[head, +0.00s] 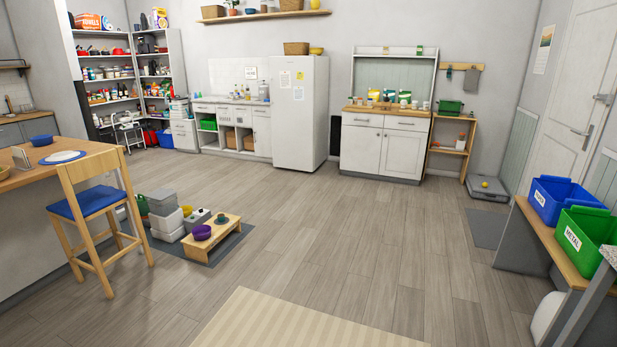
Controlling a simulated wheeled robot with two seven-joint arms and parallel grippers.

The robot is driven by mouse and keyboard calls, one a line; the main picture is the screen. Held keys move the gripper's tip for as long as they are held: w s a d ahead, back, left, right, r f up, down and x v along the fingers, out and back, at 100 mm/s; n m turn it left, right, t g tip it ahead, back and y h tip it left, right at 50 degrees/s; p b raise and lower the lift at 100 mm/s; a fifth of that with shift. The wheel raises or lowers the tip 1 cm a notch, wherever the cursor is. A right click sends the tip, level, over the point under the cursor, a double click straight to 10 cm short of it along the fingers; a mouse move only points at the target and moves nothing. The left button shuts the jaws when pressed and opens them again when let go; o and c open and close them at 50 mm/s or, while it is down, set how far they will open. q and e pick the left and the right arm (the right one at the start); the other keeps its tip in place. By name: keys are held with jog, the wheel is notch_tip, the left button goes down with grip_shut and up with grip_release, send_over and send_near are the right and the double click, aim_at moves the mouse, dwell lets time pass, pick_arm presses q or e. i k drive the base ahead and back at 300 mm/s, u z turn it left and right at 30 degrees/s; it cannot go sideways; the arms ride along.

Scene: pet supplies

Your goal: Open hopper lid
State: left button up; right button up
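A group of pet supplies stands on a dark mat (196,252) on the floor, left of centre. In it, a grey bin-like container (162,203) sits above a white container (167,223) at the left. A smaller grey-and-white unit (196,217) stands just behind a low wooden stand (228,236). I cannot tell at this distance which of these is the hopper, or how its lid stands. Neither of my grippers is in view.
A wooden chair with a blue seat (100,200) and a counter (50,220) stand left of the mat. A striped rug (300,322) lies in front. Blue (560,198) and green (588,236) bins sit on a bench at right. The middle floor is clear.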

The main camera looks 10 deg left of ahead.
aim_at(160, 194)
jog(key=z, duration=0.25)
jog(key=i, duration=2.25)
jog(key=z, duration=0.1)
jog(key=i, duration=2.3)
jog(key=u, duration=0.35)
jog(key=i, duration=1.65)
jog(key=u, duration=1.6)
jog(key=i, duration=1.1)
jog(key=u, duration=1.3)
jog(key=i, duration=0.75)
jog(key=z, duration=1)
jog(key=i, duration=0.95)
jog(key=z, duration=0.6)
jog(key=i, duration=0.95)
jog(key=u, duration=0.2)
